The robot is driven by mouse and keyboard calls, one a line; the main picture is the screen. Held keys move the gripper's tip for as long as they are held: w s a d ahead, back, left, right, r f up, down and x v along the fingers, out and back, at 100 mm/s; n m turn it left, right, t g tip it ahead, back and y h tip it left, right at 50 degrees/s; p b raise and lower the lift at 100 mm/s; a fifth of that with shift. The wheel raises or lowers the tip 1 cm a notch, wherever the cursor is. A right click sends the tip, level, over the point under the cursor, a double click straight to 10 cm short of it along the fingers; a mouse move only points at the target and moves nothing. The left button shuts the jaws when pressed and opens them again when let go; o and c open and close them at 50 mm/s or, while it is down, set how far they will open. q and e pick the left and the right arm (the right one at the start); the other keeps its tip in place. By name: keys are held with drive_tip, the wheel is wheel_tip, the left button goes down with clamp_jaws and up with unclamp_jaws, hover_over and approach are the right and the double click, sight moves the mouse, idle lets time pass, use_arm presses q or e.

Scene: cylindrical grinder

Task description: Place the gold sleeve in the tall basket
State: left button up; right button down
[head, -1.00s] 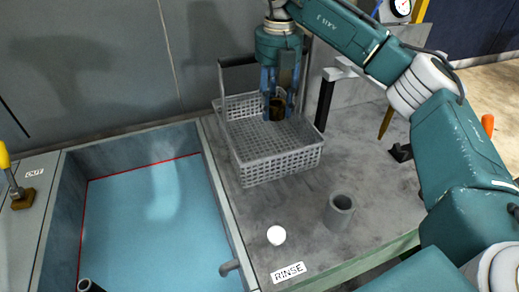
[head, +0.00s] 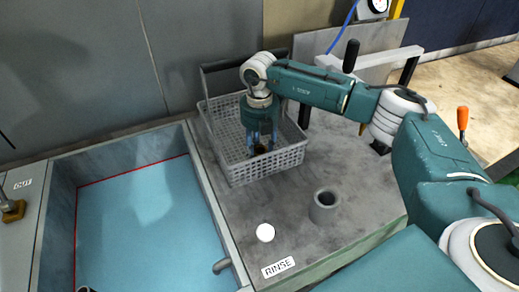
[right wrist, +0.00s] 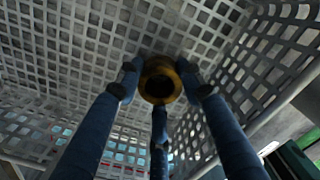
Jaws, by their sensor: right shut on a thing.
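The gold sleeve (head: 259,150) is a short, dark gold ring inside the grey mesh basket (head: 262,168). My right gripper (head: 261,143) reaches down into the basket, its blue fingers shut on the sleeve. In the right wrist view the sleeve (right wrist: 160,80) sits between the fingertips, its dark bore facing the camera. The basket's mesh floor (right wrist: 75,60) and walls surround it there. I cannot tell whether the sleeve touches the floor. My left gripper is not in view.
A tank of blue liquid (head: 135,225) lies left of the basket.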

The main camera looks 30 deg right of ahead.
drive_tip(key=c, duration=1.1)
unclamp_jaws()
drive_tip(key=shift+f, duration=0.1)
drive_tip(key=shift+r, duration=0.4)
wheel_tip(320, 180, up, 12)
drive_tip(key=b, duration=0.3)
drive_tip(key=shift+f, duration=0.2)
